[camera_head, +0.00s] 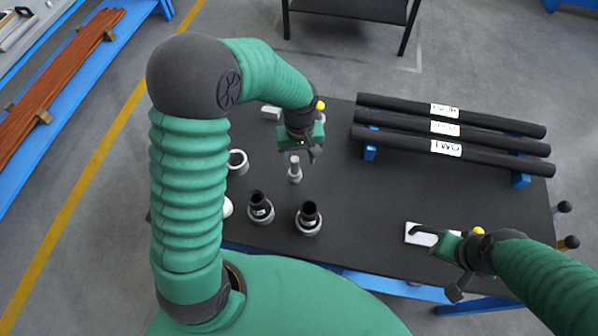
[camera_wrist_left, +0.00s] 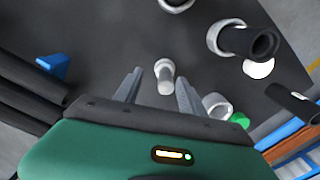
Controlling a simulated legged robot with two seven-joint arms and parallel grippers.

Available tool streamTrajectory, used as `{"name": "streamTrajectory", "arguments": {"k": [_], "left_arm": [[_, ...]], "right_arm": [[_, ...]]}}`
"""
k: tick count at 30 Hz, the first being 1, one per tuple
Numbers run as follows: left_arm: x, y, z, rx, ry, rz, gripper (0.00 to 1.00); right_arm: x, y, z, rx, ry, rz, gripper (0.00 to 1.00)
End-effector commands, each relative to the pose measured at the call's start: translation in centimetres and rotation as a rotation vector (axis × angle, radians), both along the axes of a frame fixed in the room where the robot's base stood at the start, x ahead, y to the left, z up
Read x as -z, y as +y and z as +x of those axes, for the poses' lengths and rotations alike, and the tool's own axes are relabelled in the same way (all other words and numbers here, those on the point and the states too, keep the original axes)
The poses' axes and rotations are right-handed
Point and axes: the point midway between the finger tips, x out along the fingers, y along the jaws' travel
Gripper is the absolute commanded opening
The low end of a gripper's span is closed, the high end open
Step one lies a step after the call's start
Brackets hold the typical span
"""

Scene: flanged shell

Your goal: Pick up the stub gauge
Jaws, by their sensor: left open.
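A small grey stub gauge (camera_head: 295,170), a short peg with a wider end, stands on the dark table in the head view. My left gripper (camera_head: 306,153) is just above and beside it, pointing down. In the left wrist view the stub gauge (camera_wrist_left: 165,76) shows between the two spread fingers of the left gripper (camera_wrist_left: 159,80), with gaps on both sides. The left gripper is open and empty. My right gripper (camera_head: 436,262) is at the table's front right, its fingers spread apart beside a white plate.
Two black flanged pieces (camera_head: 261,208) (camera_head: 309,218) in grey rings stand in front of the gauge. A grey ring (camera_head: 238,162) lies to the left. Three black labelled bars (camera_head: 450,129) rest on blue supports at the right. The table's middle right is clear.

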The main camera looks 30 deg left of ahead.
Motion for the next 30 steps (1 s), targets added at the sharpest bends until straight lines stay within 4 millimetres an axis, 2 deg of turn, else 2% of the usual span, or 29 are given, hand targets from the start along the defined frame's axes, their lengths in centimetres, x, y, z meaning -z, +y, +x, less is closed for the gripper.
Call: {"name": "streamTrajectory", "arguments": {"k": [10,17,20,28,30], "left_arm": [[5.1,0.5,-0.1,-0.001,0.002,0.001,0.47],[5.4,0.2,0.0,0.000,-0.001,0.005,0.47],[5.4,0.3,0.0,0.000,-0.001,0.003,0.37],[5.5,0.6,0.0,-0.001,-0.001,0.001,0.01],[5.5,0.6,0.0,-0.001,-0.001,0.001,0.00]], "right_arm": [[-0.6,0.0,0.0,-0.001,-0.001,0.000,0.36],[-0.6,0.0,0.0,-0.001,0.000,0.000,0.36],[-0.6,0.0,0.0,-0.001,0.000,0.000,0.36],[-0.6,0.0,0.0,-0.001,0.000,0.000,0.36],[-0.6,0.0,0.0,-0.001,0.000,0.000,0.36]]}}
